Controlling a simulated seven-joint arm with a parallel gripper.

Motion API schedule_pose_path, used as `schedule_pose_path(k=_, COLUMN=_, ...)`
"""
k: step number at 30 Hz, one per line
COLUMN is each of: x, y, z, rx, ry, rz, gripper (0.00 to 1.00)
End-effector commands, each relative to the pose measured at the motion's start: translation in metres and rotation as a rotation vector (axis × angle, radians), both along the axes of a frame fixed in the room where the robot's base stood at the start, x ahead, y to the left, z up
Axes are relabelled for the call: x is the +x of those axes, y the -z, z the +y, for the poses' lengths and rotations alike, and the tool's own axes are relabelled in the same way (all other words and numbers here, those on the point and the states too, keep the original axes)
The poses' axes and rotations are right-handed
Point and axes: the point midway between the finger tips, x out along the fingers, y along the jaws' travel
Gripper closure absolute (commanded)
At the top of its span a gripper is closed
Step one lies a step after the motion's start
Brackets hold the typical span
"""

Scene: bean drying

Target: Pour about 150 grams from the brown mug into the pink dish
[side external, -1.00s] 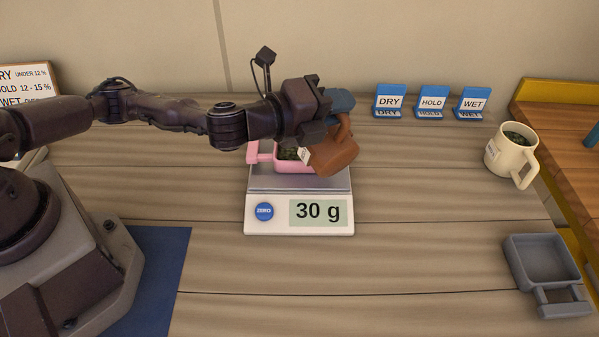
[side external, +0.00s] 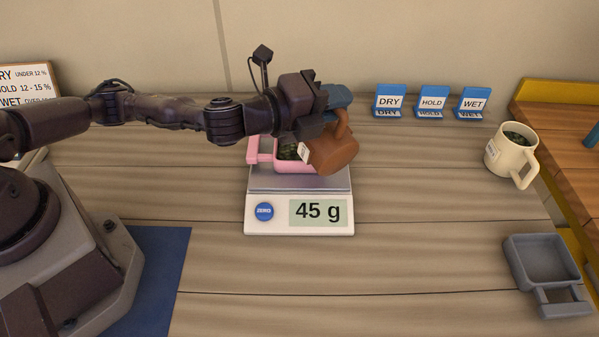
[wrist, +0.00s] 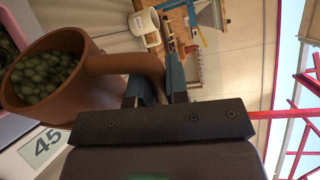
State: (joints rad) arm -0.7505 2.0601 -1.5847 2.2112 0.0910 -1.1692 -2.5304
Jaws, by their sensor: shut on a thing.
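The brown mug (side external: 334,156) is tilted over the pink dish (side external: 296,166), its mouth toward the dish. My gripper (side external: 340,106) is shut on the mug's handle; the wrist view shows the fingers (wrist: 158,90) at the handle. In the wrist view the brown mug (wrist: 82,92) holds many green beans (wrist: 42,74). The pink dish stands on the scale (side external: 262,190), with some green beans (side external: 287,151) inside. The mug hides the dish's right part. The scale display (side external: 318,212) reads 45 g.
A cream mug (side external: 507,156) with green contents stands at the right. A grey dish (side external: 545,262) lies at front right. Blue DRY (side external: 390,101), HOLD (side external: 433,101) and WET (side external: 473,103) signs stand at the back. The table in front of the scale is clear.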

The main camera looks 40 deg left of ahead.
Motion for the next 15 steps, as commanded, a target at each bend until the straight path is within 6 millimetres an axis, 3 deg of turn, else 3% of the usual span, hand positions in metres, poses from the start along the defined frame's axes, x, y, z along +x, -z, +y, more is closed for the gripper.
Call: schedule_pose_path(k=15, x=0.0009, y=-0.0033, z=0.0046, rx=-0.036, ry=-0.001, rz=0.004, gripper=1.00)
